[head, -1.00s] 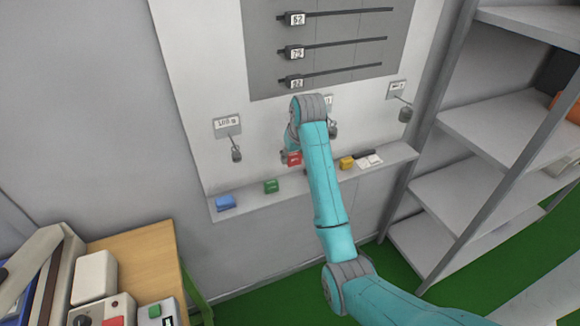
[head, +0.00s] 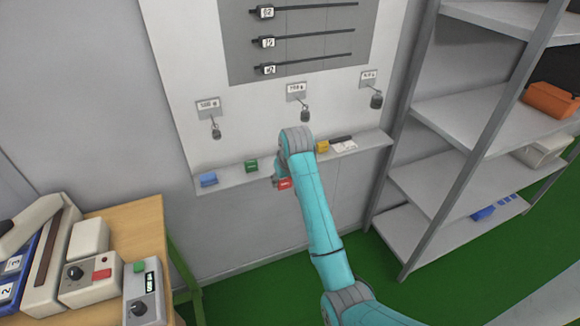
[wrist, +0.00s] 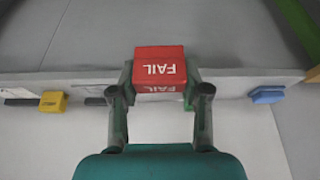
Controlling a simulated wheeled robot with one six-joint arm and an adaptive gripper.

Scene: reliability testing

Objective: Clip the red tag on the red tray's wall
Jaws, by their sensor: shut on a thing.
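The red tag (wrist: 160,68) has "FAIL" printed on it and shows upside down in the wrist view. My gripper (wrist: 160,90) is shut on it, one finger at each side. In the head view the red tag (head: 284,184) shows just left of my wrist, in front of the wall ledge. My gripper in the head view (head: 278,177) is mostly hidden by my arm. No red tray shows in these frames.
On the ledge (head: 228,173) are a blue tag (head: 208,180), a green tag (head: 251,166) and a yellow tag (head: 322,146). A shelf rack (head: 455,105) stands right, holding an orange bin (head: 550,100). A wooden bench (head: 130,225) with devices stands at lower left.

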